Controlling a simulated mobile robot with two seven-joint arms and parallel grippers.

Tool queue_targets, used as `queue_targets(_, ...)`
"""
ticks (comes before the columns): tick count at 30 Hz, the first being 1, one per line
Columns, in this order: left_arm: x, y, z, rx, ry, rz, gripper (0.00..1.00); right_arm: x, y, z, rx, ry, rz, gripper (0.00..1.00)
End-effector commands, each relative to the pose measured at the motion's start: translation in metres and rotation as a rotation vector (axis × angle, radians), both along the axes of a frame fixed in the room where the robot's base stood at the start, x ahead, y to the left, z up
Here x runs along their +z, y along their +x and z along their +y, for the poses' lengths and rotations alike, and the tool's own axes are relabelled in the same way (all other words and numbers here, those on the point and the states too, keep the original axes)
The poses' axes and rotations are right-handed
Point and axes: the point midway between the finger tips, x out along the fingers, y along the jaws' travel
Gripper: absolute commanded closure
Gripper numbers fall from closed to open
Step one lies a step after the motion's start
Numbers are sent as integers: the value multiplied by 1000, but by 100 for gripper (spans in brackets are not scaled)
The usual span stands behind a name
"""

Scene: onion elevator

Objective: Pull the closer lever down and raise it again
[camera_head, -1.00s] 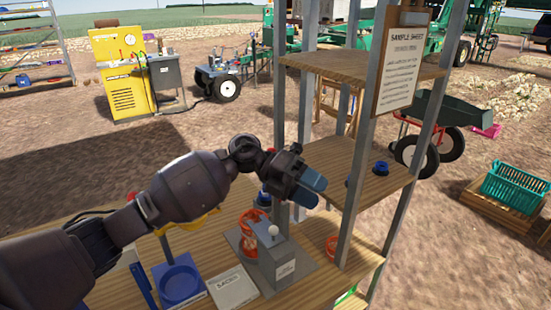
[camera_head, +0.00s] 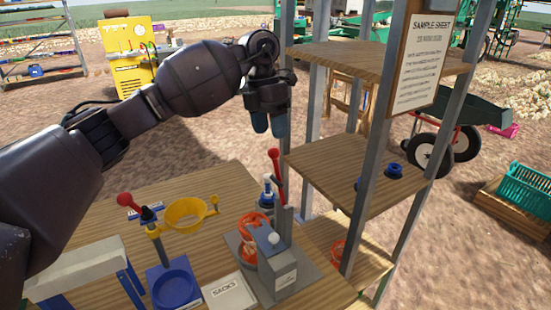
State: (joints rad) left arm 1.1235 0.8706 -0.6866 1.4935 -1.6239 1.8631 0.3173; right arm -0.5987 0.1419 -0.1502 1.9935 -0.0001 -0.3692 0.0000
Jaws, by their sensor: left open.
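Two red-handled levers show on the wooden workbench. One red-knobbed lever (camera_head: 126,200) is at the left, by a blue stand, with its knob raised and the handle tilted. The other red lever (camera_head: 275,164) stands nearly upright, farther right, beside a shelf post. I cannot tell for certain which counts as the closer one. My left gripper (camera_head: 270,125) is open and empty, its blue fingertips pointing down, above and slightly left of the right-hand lever and apart from it. My right gripper is not in view.
The workbench (camera_head: 230,190) also holds a yellow ring (camera_head: 186,213), a blue round holder (camera_head: 175,288), a grey device (camera_head: 275,262) with an orange part and a sacks card (camera_head: 228,291). Metal shelf posts and a wooden shelf (camera_head: 330,168) stand close on the right.

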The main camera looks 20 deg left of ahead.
Motion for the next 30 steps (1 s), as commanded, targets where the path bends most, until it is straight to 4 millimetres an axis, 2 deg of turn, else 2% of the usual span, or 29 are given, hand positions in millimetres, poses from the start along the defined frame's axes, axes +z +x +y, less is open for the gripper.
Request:
queue_targets(6, -39, -4, -7, -1, -3, 3, 44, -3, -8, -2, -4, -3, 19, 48)
queue_targets(15, -76, -7, -14, -1, -3, 3, 44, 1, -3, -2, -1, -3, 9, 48)
queue_targets(28, -83, -7, -15, -1, -2, 1, 44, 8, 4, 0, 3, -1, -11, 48)
queue_targets(30, -83, -7, -15, -1, -3, 1, 54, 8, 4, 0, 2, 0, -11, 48)
